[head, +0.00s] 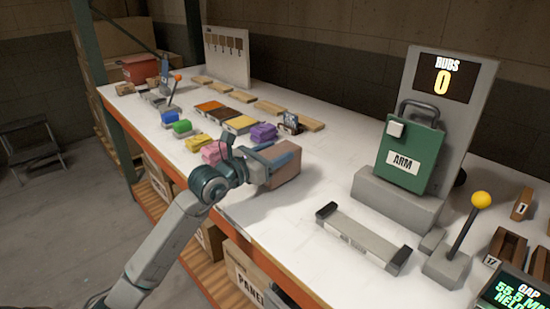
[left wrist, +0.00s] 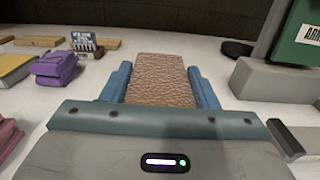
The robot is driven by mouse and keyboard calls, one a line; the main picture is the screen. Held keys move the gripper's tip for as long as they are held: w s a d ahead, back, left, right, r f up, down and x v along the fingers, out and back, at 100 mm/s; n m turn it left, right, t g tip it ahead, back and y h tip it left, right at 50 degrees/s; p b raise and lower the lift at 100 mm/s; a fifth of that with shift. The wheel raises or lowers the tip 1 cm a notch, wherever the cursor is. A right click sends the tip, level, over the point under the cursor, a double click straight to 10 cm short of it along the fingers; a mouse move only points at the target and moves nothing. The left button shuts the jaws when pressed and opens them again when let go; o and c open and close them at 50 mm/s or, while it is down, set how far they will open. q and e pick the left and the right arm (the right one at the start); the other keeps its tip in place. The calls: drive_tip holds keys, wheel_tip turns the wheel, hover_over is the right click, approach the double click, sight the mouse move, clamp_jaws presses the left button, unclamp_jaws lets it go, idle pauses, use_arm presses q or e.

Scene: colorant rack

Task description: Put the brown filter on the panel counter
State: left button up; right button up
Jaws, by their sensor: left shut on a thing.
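My left gripper (head: 272,165) is shut on a brown block with a rough, porous face, which I take to be the brown filter (head: 287,163). In the left wrist view the brown filter (left wrist: 161,80) sits between the two blue fingers (left wrist: 162,88). In the head view it is over the white counter (head: 318,172), near its middle; I cannot tell whether it touches the top. No label on the white top marks it as the panel counter. My right gripper is not in view.
A green case marked ARM (head: 407,158) stands on a grey stand under a display reading 0. A grey tray (head: 357,240) and a yellow-knobbed lever (head: 463,225) are at right. Purple (head: 263,132), pink (head: 215,152) and yellow blocks lie left.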

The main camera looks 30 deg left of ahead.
use_arm(q)
drive_tip(key=shift+f, duration=0.7)
drive_tip(key=shift+f, duration=0.15)
